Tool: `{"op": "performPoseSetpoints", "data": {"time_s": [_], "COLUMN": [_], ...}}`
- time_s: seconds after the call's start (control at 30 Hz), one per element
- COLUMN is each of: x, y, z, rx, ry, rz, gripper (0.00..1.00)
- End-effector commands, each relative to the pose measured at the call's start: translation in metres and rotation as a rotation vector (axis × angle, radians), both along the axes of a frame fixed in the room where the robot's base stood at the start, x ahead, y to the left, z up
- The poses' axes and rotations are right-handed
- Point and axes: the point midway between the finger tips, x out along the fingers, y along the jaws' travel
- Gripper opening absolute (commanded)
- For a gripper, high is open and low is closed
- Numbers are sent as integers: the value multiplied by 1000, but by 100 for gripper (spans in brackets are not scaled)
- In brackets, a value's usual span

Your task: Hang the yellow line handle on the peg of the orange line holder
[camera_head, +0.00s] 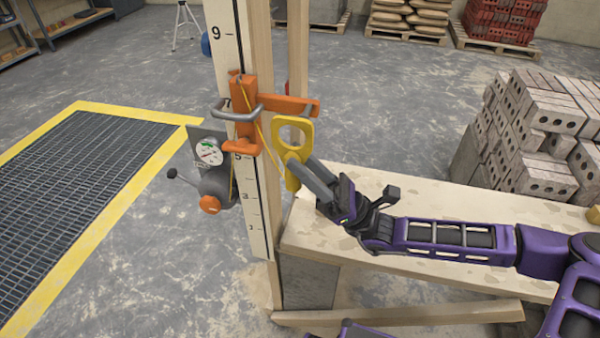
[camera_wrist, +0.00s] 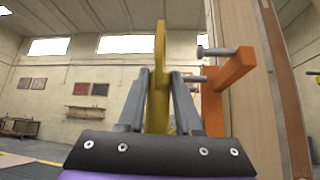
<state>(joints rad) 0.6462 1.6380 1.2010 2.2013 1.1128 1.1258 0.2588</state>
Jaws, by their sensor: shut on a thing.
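My gripper (camera_head: 300,174) is shut on the yellow line handle (camera_head: 293,145), a flat plate with an oval hole in its upper part. In the wrist view the gripper (camera_wrist: 158,100) has the handle (camera_wrist: 160,65) upright, edge-on between its two grey fingers. The orange line holder (camera_head: 285,103) is fixed to the wooden post just left of and behind the handle. In the wrist view the holder (camera_wrist: 230,75) stands right of the handle, with a grey peg (camera_wrist: 215,52) pointing left towards it. A gap shows between the peg's tip and the handle. The gripped lower part of the handle is partly hidden.
A numbered white board (camera_head: 228,60) runs up the post, with a gauge (camera_head: 208,152) and a grey reel below the holder. A thin yellow line runs from the holder to the handle. A pale bench (camera_head: 450,215) lies under my arm; stacked blocks (camera_head: 540,135) stand behind it.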

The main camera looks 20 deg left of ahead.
Motion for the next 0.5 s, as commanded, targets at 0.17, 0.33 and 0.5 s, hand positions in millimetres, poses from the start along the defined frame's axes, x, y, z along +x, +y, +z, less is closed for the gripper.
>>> {"op": "performPoseSetpoints", "data": {"time_s": [0.17, 0.33, 0.5], "x": [11, 21, 31], "y": [1, 2, 3], "z": [-3, -4, -4], "rx": [1, 0, 1], "ry": [-2, -2, -3], "rz": [-1, -1, 0], "gripper": [0, 0, 0]}}
